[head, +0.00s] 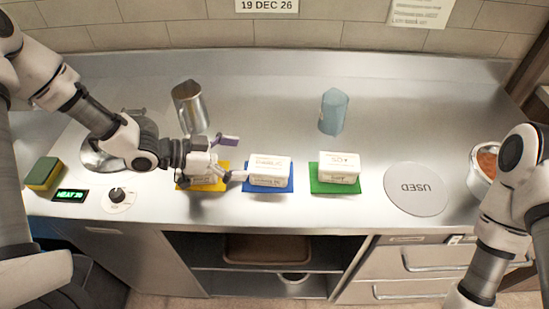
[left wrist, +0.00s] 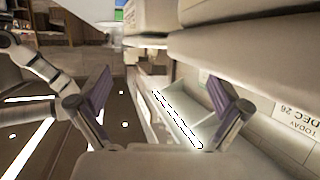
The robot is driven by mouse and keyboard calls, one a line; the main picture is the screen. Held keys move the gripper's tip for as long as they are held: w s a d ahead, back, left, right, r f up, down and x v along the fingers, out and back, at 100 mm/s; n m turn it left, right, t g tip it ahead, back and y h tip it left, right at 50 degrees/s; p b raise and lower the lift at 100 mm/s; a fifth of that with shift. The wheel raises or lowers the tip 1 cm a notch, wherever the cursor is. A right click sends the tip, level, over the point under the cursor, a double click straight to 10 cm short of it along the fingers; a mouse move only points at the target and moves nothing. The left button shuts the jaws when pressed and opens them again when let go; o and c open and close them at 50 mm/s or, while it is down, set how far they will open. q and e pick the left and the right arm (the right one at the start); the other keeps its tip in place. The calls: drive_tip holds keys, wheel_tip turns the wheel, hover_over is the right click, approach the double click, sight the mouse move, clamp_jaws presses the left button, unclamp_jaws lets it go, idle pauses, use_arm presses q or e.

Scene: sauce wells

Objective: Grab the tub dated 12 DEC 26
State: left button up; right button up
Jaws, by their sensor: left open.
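Three white tubs with dark print stand in a row on the steel counter in the head view. The left tub (head: 197,179) is on a yellow mat (head: 220,184), partly hidden by my left gripper. The middle tub (head: 270,168) is on a blue mat (head: 269,188), and the right tub (head: 340,166) is on a green mat (head: 338,186). Their dates are too small to read. My left gripper (head: 232,159) is open between the left and middle tubs; its purple fingers (left wrist: 160,112) are spread in the left wrist view. My right gripper is out of view.
A steel jug (head: 190,106) and a blue cup (head: 333,111) stand behind the tubs. A grey disc marked USED (head: 416,188) lies at right, near a round container (head: 486,163). A sponge (head: 44,173) is at far left. A wall sign (head: 267,5) reads 19 DEC 26.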

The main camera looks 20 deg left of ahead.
sight(267, 164)
use_arm(q)
drive_tip(key=shift+d+f, duration=0.2)
drive_tip(key=shift+d, duration=0.3)
drive_tip(key=shift+s+d+r, duration=0.1)
drive_tip(key=shift+s+d, duration=0.1)
drive_tip(key=shift+d, duration=0.1)
drive_tip(key=x, duration=0.5)
drive_tip(key=shift+w+d+f+p, duration=0.1)
drive_tip(key=shift+w+f+p, duration=0.05)
drive_tip(key=shift+f+p, duration=0.25)
drive_tip(key=shift+r, duration=0.2)
drive_tip(key=shift+f, duration=0.1)
drive_tip(key=c, duration=1.7)
